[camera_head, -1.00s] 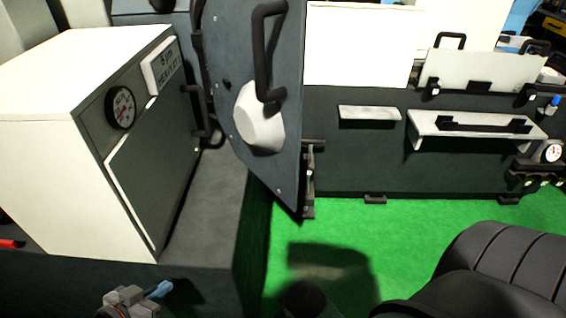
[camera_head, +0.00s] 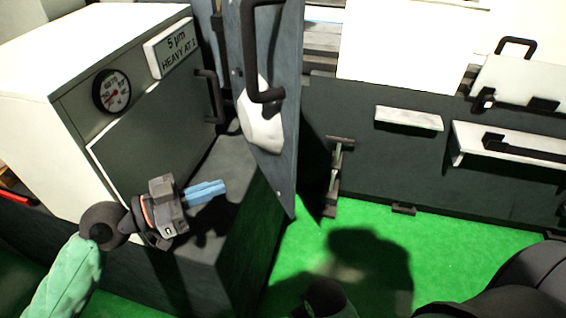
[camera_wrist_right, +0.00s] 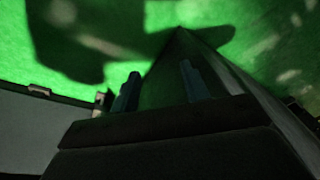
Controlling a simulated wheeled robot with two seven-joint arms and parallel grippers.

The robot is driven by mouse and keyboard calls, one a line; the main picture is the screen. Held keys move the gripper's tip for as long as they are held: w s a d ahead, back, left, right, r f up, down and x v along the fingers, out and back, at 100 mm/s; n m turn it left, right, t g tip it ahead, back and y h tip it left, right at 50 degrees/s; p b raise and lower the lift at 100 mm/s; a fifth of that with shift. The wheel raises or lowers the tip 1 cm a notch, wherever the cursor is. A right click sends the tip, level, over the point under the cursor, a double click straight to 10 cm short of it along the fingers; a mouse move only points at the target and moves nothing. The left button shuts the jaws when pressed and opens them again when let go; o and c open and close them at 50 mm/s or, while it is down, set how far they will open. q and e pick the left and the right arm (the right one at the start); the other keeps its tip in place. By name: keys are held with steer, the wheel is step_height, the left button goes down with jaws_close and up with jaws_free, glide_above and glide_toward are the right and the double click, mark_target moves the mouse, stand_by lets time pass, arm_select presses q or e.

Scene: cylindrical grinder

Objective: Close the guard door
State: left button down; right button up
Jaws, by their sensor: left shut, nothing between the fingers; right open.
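The guard door (camera_head: 283,130) is a dark grey panel with a black bar handle (camera_head: 262,60) and a white rounded boss low on its face. It stands edge-out from the machine, swung away from the long dark front panel. My left gripper (camera_head: 222,188) has blue fingers, shut and empty, in front of the white cabinet and left of the door's lower part, apart from it. In the right wrist view my right gripper (camera_wrist_right: 158,88) has its two dark fingers spread with nothing between them, over green floor; it is not seen in the head view.
A white cabinet (camera_head: 60,60) with a gauge (camera_head: 111,91) and a label plate stands at the left. A dark ledge (camera_head: 225,165) runs beside it. The machine's dark front panel (camera_head: 400,150) carries small shelves and handles. Green floor (camera_head: 450,245) is open in front.

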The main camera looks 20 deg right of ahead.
arm_select(q)
steer(key=p, duration=0.3)
glide_toward(289, 163)
steer(key=d+p, duration=0.2)
steer(key=d, duration=0.1)
steer(key=d+p, duration=0.1)
steer(key=d, duration=0.2)
steer(key=shift+w+r+p, duration=0.15)
steer(key=shift+r+p, duration=0.05)
steer(key=shift+p, duration=0.2)
steer(key=shift+d+f, duration=0.1)
steer(key=shift+d, duration=0.3)
arm_select(e)
step_height(289, 163, down, 28)
steer(key=s+d, duration=0.1)
steer(key=d, duration=0.1)
steer(key=shift+s+d+f+h, duration=0.15)
steer(key=shift+d+f+h, duration=0.15)
steer(key=shift+d, duration=0.1)
arm_select(q)
steer(key=shift+w+d+p, duration=0.1)
steer(key=shift+p, duration=0.2)
arm_select(e)
steer(key=shift+r, duration=0.15)
